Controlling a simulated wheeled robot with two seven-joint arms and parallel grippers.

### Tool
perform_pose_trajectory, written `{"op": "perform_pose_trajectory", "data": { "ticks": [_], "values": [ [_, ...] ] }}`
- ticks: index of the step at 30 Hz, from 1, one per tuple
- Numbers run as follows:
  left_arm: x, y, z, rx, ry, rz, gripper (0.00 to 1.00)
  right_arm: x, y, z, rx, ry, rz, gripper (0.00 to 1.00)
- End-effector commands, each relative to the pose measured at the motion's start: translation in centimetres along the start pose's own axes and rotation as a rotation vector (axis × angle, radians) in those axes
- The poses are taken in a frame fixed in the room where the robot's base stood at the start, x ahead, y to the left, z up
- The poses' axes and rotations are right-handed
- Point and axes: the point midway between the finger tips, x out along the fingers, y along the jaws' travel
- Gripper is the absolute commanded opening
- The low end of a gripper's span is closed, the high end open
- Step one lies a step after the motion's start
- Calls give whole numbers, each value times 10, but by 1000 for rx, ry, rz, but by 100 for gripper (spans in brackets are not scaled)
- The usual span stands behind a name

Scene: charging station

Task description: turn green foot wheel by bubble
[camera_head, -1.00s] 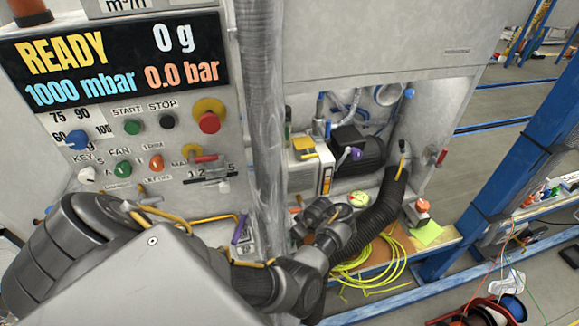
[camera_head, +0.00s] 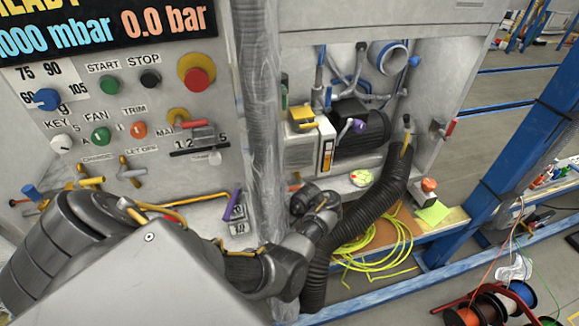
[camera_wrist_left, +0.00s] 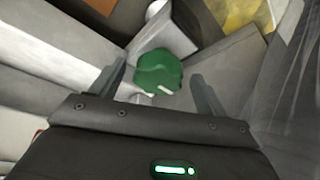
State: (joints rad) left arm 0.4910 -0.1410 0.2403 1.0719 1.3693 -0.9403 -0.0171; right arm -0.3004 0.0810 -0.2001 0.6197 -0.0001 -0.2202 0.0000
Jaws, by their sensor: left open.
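The green foot wheel (camera_wrist_left: 160,72) is a lobed knob with a white mark on its front edge, seen in the left wrist view. My left gripper (camera_wrist_left: 157,88) is open, with one finger on each side of the green wheel and visible gaps between. In the head view my left arm comes in from the lower left and reaches to the hose and cabinet. Its fingers and the green foot wheel are hidden there. My right gripper is in neither view.
The control panel carries a green knob (camera_head: 101,137) and a red stop button (camera_head: 197,80). A clear vertical hose (camera_head: 259,110) and a black ribbed hose (camera_head: 365,205) stand near my arm. A blue post (camera_head: 527,140) stands at right.

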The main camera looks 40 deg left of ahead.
Motion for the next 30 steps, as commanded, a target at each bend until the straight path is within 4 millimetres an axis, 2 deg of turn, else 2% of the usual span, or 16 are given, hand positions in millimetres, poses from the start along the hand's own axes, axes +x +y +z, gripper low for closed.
{"op": "perform_pose_trajectory", "data": {
  "ticks": [6, 16, 23, 30],
  "values": [
    [0, 0, 0, 0, 0, 0, 74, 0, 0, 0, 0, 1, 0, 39],
    [0, 0, 0, 0, 1, 0, 32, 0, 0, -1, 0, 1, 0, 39],
    [0, 0, 0, -23, 1, -10, 32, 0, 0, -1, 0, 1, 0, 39],
    [0, 2, 0, -136, -1, -56, 32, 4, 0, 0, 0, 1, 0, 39]
  ]
}}
